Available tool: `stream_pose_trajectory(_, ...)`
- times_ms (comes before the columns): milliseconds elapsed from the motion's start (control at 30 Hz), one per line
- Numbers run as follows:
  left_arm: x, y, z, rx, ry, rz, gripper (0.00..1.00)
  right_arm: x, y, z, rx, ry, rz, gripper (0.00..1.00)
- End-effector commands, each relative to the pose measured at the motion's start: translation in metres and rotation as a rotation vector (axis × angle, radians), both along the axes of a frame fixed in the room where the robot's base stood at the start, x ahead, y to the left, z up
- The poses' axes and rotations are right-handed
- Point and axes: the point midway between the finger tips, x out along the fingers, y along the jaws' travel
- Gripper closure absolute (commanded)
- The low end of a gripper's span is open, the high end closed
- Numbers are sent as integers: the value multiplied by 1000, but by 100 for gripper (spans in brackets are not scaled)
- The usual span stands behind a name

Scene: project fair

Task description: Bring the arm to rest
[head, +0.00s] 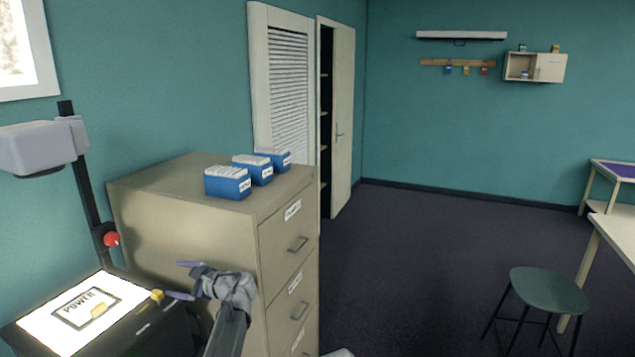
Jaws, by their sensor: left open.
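My left gripper (180,279) is open, with its two purple-tipped fingers apart and nothing visible between them. It is in front of the beige filing cabinet (180,230), at the right edge of the overhead projector (145,335). Its fingers point left, and the lower one appears close to the projector's yellow knob (157,296). I cannot tell whether they touch. My right gripper is not in view.
Three blue boxes (228,184) stand on the cabinet. A green stool (549,290) stands at right. The middle floor (430,260) is clear.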

Motion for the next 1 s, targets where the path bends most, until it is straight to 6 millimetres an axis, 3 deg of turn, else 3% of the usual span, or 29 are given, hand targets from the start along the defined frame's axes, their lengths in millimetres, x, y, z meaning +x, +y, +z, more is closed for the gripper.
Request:
stream_pose_trajectory(267,-52,-58,-52,-320,-129,71,11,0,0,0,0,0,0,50)
stream_pose_trajectory(367,-81,-91,-78,-483,-177,125,11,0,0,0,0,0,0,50)
stream_pose_trajectory(600,-185,-204,-146,-953,-227,375,11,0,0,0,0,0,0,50)
stream_pose_trajectory(800,-263,-279,-171,-1198,-175,603,11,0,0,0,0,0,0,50)
stream_pose_trajectory(1000,-304,-315,-177,-1293,-127,732,11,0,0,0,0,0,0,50)
